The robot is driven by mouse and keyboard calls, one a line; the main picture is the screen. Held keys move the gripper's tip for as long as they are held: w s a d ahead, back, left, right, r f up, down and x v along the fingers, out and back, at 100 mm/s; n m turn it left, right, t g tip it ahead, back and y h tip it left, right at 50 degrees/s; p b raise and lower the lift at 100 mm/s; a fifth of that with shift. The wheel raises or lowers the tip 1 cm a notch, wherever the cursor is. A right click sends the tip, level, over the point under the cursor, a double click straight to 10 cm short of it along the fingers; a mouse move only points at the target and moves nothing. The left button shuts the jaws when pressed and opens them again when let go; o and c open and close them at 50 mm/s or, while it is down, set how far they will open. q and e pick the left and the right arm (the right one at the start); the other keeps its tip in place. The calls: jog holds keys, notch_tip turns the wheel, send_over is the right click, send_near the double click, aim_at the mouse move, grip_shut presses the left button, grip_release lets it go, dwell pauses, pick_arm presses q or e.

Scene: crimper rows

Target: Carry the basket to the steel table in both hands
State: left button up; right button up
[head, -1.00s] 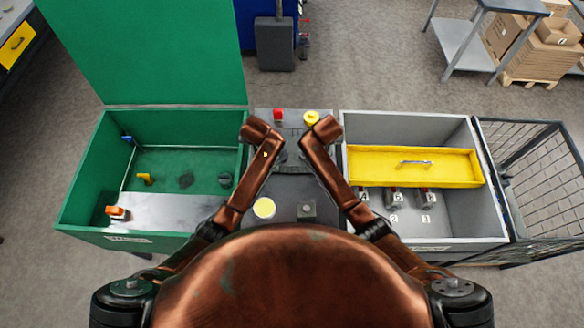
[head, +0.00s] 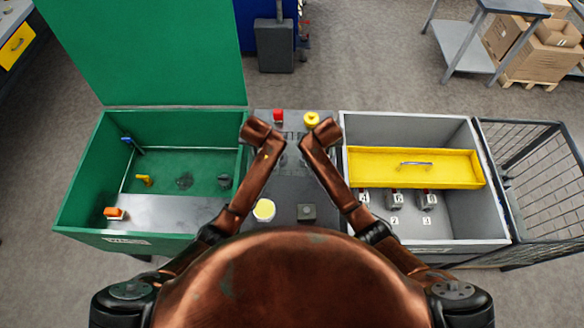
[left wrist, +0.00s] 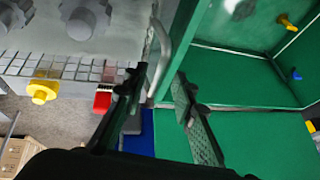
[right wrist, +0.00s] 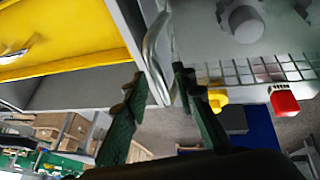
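The grey basket (head: 291,136) stands on the middle bench between my arms, partly hidden by them in the head view. Its wall with square openings shows in the left wrist view (left wrist: 75,68) and the right wrist view (right wrist: 265,70), with grey round parts inside. My left gripper (left wrist: 160,88) is open, with a bar handle (left wrist: 163,62) between its fingers. My right gripper (right wrist: 158,85) is open around a similar handle (right wrist: 153,48). I cannot tell whether the fingers touch the bars. A grey steel table (head: 468,52) stands at the upper right.
A green bin (head: 75,190) with a raised lid (head: 150,55) adjoins on the left. A grey bin (head: 490,215) with a yellow tray (head: 400,176) adjoins on the right, beside a mesh panel (head: 535,180). Red (head: 278,115) and yellow (head: 311,118) knobs sit behind the basket. Open floor lies beyond.

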jog(key=shift+r, duration=0.1)
pick_arm(q)
jog(key=v, duration=0.9)
pick_arm(e)
jog(key=v, duration=0.7)
jog(key=shift+r, duration=0.15)
pick_arm(q)
jog(key=shift+d, duration=0.1)
pick_arm(e)
jog(key=shift+s, duration=0.1)
